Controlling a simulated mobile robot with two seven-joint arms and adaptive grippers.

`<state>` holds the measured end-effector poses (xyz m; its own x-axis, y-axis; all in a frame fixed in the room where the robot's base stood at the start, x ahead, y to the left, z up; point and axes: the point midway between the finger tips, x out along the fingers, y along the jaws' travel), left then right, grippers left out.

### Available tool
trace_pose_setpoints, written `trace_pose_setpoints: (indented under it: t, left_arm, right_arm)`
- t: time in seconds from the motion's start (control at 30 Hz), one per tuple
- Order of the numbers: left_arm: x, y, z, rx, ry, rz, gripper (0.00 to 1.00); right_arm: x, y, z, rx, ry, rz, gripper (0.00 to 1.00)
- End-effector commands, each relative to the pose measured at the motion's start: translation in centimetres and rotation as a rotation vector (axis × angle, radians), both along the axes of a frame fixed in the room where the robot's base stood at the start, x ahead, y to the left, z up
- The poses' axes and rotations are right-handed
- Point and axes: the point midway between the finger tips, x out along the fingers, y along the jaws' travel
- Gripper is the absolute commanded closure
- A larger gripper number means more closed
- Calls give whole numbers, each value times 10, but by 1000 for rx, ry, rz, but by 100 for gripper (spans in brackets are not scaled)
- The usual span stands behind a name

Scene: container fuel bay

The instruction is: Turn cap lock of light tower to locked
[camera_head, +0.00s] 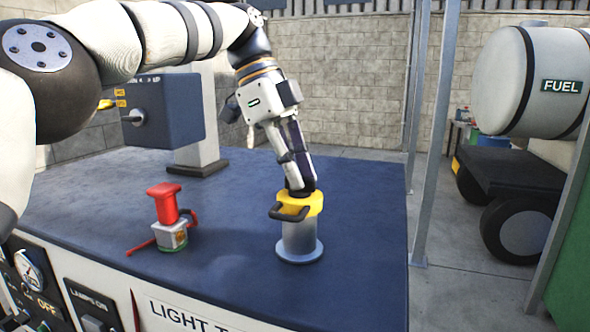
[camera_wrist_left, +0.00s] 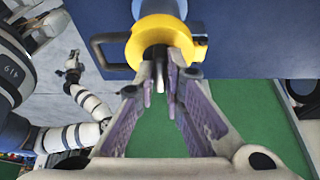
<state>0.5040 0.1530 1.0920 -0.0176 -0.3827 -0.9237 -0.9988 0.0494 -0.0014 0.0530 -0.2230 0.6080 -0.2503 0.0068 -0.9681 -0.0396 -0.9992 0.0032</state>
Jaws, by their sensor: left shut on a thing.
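The yellow cap (camera_head: 316,203) sits on the grey filler neck (camera_head: 299,241) on the blue top of the light tower (camera_head: 362,270). The cap has a dark loop handle (camera_head: 288,212) at its side. My left gripper (camera_head: 304,190) reaches down onto the top of the cap from above. In the left wrist view the yellow cap (camera_wrist_left: 150,40) shows with its dark handle (camera_wrist_left: 104,52) to the left. The left gripper's fingers (camera_wrist_left: 160,70) are shut on a dark knob at the cap's middle, partly hidden by the fingertips. My right gripper is not seen in the head view.
A red-topped device (camera_head: 165,205) with a red lever stands left of the neck. A dark blue box (camera_head: 165,110) on a grey post is behind it. A grey frame post (camera_head: 432,140) and a FUEL tank trailer (camera_head: 530,85) stand at right.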

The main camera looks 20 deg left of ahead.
Motion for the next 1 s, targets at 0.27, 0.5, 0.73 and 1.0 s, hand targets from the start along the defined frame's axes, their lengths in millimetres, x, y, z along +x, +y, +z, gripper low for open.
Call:
trace_pose_setpoints:
  t: [0.27, 0.5, 0.73, 1.0]
  left_arm:
    - [0, 0, -2, 1, 3, -2, 70]
    - [0, 0, -1, 1, 1, 0, 70]
    - [-5, 0, 7, 0, -9, 146, 70]
    - [-7, 6, 20, -4, -9, 543, 70]
  right_arm:
    - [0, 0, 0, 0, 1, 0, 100]
    - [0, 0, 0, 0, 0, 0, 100]
    - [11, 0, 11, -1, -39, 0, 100]
    - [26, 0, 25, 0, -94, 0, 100]
